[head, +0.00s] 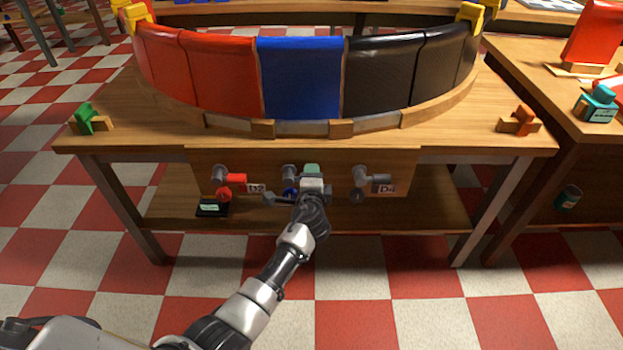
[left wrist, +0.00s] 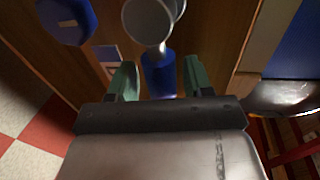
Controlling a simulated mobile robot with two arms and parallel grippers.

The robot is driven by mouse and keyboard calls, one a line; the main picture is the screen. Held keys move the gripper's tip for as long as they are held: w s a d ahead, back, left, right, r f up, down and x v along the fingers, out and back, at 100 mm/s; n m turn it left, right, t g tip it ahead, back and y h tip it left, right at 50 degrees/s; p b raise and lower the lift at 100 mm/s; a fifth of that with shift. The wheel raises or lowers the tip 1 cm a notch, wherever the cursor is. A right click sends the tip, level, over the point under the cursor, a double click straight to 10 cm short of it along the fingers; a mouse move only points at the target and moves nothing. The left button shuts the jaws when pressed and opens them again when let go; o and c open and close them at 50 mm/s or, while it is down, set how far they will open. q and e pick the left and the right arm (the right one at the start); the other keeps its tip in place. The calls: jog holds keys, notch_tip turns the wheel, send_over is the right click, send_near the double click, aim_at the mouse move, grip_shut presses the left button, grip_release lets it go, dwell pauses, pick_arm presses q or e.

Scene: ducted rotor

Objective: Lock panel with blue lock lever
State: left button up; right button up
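The blue lock lever (left wrist: 158,72) hangs off a grey metal pivot (left wrist: 150,24) in the left wrist view. My left gripper (left wrist: 160,82) is open, with one green fingertip on each side of the lever and a small gap showing at both sides. In the head view my left gripper (head: 312,174) is at the middle of the wooden lock board (head: 335,165) and hides most of the blue lever. The blue panel (head: 301,78) stands upright in the middle of the curved row on the table, between red and black panels. My right gripper is in neither view.
A red lever (head: 236,179) is left of my gripper and a dark grey lever (head: 380,179) is right of it. A blue round knob (left wrist: 66,20) is near the lever. The wooden table (head: 110,118) carries green and orange pieces at its ends. The tiled floor in front is clear.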

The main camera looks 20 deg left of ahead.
pick_arm(q)
jog(key=shift+s, duration=0.1)
jog(key=shift+s+d+r, duration=0.1)
jog(key=shift+s, duration=0.2)
jog(key=p+v, duration=0.2)
jog(key=v, duration=0.8)
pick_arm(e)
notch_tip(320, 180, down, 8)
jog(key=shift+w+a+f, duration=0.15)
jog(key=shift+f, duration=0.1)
